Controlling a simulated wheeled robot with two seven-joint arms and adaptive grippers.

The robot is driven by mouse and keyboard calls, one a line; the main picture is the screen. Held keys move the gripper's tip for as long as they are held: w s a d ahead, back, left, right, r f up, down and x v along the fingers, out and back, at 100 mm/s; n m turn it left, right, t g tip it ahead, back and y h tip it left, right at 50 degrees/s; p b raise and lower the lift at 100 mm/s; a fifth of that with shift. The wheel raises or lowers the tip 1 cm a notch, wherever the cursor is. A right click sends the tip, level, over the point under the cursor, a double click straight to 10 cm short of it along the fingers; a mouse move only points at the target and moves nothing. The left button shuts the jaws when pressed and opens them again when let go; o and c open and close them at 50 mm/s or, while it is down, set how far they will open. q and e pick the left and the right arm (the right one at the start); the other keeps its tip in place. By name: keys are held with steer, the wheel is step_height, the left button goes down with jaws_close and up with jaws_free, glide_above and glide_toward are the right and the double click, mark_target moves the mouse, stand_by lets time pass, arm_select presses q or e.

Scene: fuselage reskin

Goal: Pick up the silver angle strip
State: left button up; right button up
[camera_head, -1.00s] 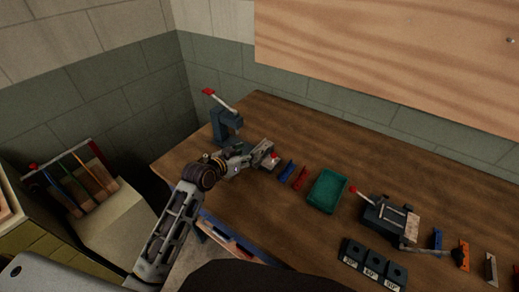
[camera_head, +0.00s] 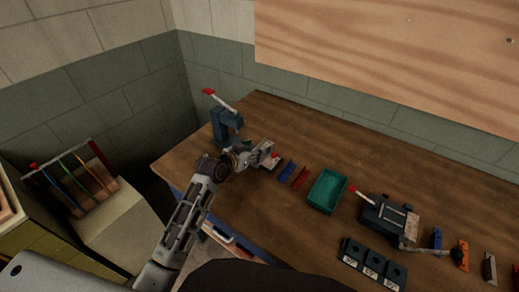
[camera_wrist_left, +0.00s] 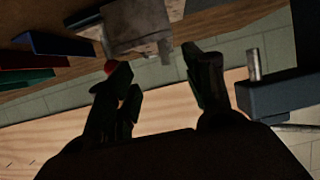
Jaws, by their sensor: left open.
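A silver-grey piece (camera_head: 266,163) lies on the bench at the tip of my left gripper (camera_head: 258,153), left of a blue strip (camera_head: 285,170) and a red strip (camera_head: 300,177). In the left wrist view a silver-grey piece (camera_wrist_left: 138,27) shows beyond the fingertips, with a small red knob near one finger. The left gripper (camera_wrist_left: 158,66) is open, with nothing clearly between its fingers. I cannot tell whether it touches the piece, whose shape is partly hidden by the gripper. Another pale strip (camera_head: 489,268) lies at the far right. My right gripper is not in view.
A blue-grey lever press (camera_head: 224,125) stands just behind the left gripper; its body also shows in the wrist view (camera_wrist_left: 275,97). A green tray (camera_head: 326,191), a red-knobbed fixture (camera_head: 385,216) and black blocks (camera_head: 374,263) are to the right. The bench's back middle is clear.

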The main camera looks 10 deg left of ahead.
mark_target(268, 143)
arm_select(q)
steer(key=shift+w+d, duration=0.1)
steer(key=shift+x, duration=1.2)
steer(key=shift+p+x, duration=0.35)
steer(key=shift+x, duration=0.9)
steer(key=shift+d+r, duration=0.1)
steer(key=shift+d, duration=0.05)
steer(key=c, duration=1)
